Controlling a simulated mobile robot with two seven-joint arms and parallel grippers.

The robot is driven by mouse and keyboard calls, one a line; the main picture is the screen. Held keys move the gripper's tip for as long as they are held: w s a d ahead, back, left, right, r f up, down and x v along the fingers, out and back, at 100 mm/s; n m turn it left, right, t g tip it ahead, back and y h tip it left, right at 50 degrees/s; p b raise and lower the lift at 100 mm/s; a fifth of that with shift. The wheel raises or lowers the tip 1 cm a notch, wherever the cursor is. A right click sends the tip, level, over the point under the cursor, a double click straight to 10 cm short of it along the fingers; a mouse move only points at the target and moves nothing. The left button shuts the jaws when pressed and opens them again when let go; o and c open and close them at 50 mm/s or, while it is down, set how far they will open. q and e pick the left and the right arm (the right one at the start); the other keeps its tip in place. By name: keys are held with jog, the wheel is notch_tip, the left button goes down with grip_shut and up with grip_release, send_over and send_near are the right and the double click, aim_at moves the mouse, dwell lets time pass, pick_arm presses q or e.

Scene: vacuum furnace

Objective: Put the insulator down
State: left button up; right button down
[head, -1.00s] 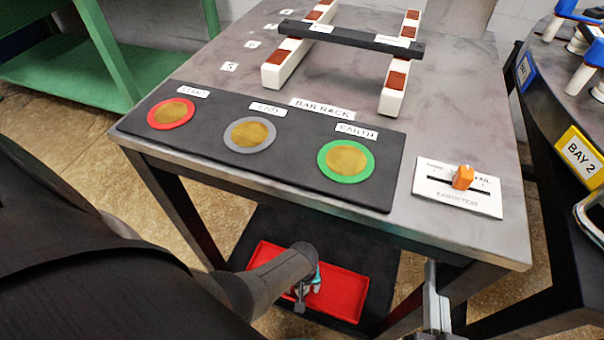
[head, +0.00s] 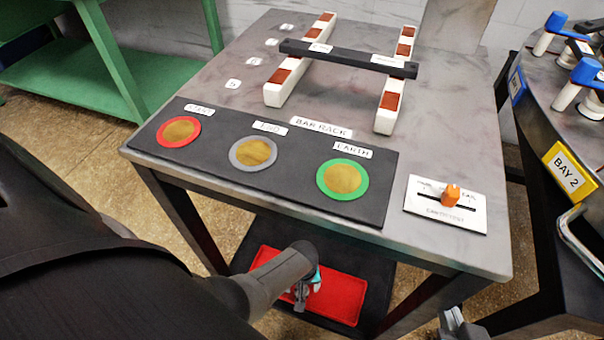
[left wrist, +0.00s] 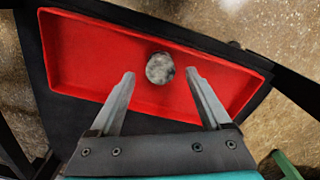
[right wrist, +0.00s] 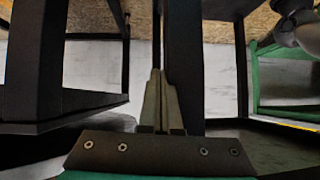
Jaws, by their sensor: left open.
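A round, mottled grey-white piece, seemingly the insulator (left wrist: 160,68), is in the red tray (left wrist: 85,75). It lies between and just beyond the fingertips of my left gripper (left wrist: 160,73), which is open with a gap on both sides of it. In the head view my left gripper (head: 303,292) is low over the red tray (head: 345,293), under the table; the insulator is hidden there by my arm. My right gripper (right wrist: 160,75) has its fingers together with nothing seen between them. It shows at the bottom edge of the head view.
The table (head: 220,70) above carries a black board (head: 212,150) with three ringed pads, a bar rack (head: 345,58) and a panel with an orange knob (head: 450,195). Table legs flank the shelf. A Bay 2 stand (head: 570,170) is at right, a green bench (head: 60,65) at left.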

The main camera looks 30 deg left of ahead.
pick_arm(q)
jog(key=shift+r+p, duration=0.75)
jog(key=shift+r, duration=0.2)
notch_tip(320, 180, up, 4)
jog(key=p, duration=0.3)
jog(key=shift+f, duration=0.2)
pick_arm(e)
jog(key=s+d+f+g+h, duration=0.1)
jog(key=s+d+g+h, duration=0.2)
jog(key=s+d+g, duration=0.3)
pick_arm(q)
jog(key=shift+r+p, duration=1.05)
jog(key=shift+r, duration=0.3)
pick_arm(e)
notch_tip(320, 180, down, 6)
jog(key=shift+w+d+m+g, duration=0.15)
jog(key=shift+d+m+g, duration=0.15)
pick_arm(q)
jog(key=shift+s, duration=0.1)
pick_arm(e)
jog(key=shift+f, duration=0.1)
